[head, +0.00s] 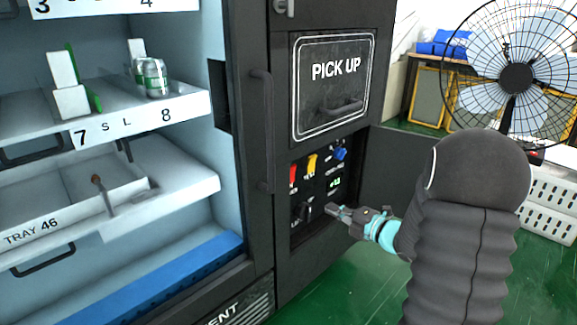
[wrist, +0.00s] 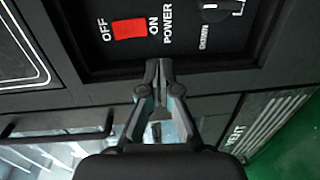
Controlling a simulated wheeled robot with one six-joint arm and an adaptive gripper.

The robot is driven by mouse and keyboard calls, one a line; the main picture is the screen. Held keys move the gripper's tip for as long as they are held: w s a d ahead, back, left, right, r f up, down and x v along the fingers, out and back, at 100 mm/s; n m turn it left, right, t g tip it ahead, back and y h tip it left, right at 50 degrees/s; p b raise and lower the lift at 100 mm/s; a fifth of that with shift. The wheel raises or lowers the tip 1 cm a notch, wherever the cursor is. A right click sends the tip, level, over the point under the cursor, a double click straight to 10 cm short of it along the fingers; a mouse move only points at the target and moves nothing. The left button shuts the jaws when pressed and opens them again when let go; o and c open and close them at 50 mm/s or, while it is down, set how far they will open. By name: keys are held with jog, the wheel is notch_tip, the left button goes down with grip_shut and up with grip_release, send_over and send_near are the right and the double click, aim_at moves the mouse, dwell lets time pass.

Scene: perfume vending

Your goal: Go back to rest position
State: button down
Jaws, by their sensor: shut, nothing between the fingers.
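My gripper (head: 335,211) is shut and empty in front of the lower control panel of the black vending machine in the head view. In the wrist view its closed fingertips (wrist: 158,66) are at the lower edge of the panel, below the red power switch (wrist: 130,29) marked OFF and ON. I cannot tell whether the fingertips touch the panel.
The pick up door (head: 333,87) is above the panel. A fan (head: 516,77) stands behind my arm, beside a white crate (head: 550,205). Green floor (head: 350,290) is clear below the panel.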

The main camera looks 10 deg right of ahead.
jog(key=s+d+f+m+g+h, duration=0.2)
jog(key=d+f+m+g+h, duration=0.1)
jog(key=d+f+m+h, duration=0.7)
jog(key=s+d+r+m+g+h, duration=0.3)
jog(key=s+m+g, duration=0.2)
jog(key=s+m, duration=0.35)
jog(key=s+a+r+m+y+p, duration=0.3)
jog(key=s+a+r+m+p, duration=0.2)
jog(key=s+a+r, duration=1.5)
jog(key=s+a+m, duration=0.1)
jog(key=s+a, duration=0.1)
jog(key=a, duration=0.1)
jog(key=shift+a+r+g+y+p, duration=0.15)
jog(key=shift+r+g+y+p, duration=0.15)
jog(key=shift+y+p, duration=0.1)
